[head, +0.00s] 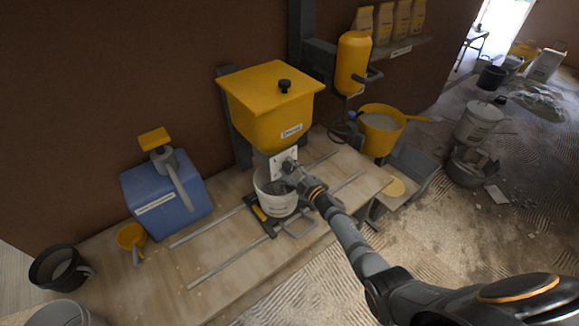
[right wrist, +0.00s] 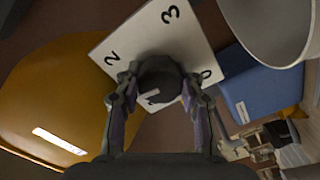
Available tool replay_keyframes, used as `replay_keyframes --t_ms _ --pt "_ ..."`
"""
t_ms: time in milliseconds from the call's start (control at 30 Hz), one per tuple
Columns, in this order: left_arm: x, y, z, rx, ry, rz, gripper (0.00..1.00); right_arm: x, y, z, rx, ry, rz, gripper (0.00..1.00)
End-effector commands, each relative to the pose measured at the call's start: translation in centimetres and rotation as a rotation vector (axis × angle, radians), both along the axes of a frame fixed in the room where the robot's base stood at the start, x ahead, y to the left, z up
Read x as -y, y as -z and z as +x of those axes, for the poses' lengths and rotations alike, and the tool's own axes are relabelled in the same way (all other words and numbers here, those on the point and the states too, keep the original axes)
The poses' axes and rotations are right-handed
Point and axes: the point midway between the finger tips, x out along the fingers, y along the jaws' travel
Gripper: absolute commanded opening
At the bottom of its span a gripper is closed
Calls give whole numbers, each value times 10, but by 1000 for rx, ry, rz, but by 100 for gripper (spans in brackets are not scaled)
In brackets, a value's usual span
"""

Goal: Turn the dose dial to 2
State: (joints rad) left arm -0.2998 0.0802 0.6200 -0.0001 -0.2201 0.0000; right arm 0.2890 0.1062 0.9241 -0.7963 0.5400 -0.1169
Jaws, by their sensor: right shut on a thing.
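The dose dial is a dark round knob (right wrist: 157,84) on a white square plate (right wrist: 138,35) with black numerals 2, 3 and 0 showing. A small pale mark shows on the knob; I cannot tell which numeral it points to. My right gripper (right wrist: 160,91) is shut on the knob, one finger on each side. In the head view the plate (head: 277,168) is under the yellow hopper (head: 262,124), partly hidden by my right gripper (head: 289,166). A white bucket (head: 277,203) stands below it. My left gripper is not in view.
A blue box (head: 165,196) with a grey lever and a yellow scoop (head: 131,237) are left on the wooden bench (head: 215,258). A yellow pan (head: 381,142) and a yellow canister (head: 353,65) are right of the hopper. Metal rails run along the bench.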

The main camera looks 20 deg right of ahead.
Motion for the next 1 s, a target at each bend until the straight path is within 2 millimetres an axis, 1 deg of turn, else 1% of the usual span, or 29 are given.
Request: replay_keyframes --t_ms 33,100,500,700,1000 --pt "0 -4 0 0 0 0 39 0 -2 0 -16 0 39 7" --pt "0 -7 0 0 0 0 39 0 -2 0 -38 0 101 7" --pt "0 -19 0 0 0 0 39 0 -1 0 -152 1 412 7" --pt "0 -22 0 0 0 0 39 0 0 0 -188 0 514 7" --pt "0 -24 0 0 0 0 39 0 1 0 -214 1 585 7"
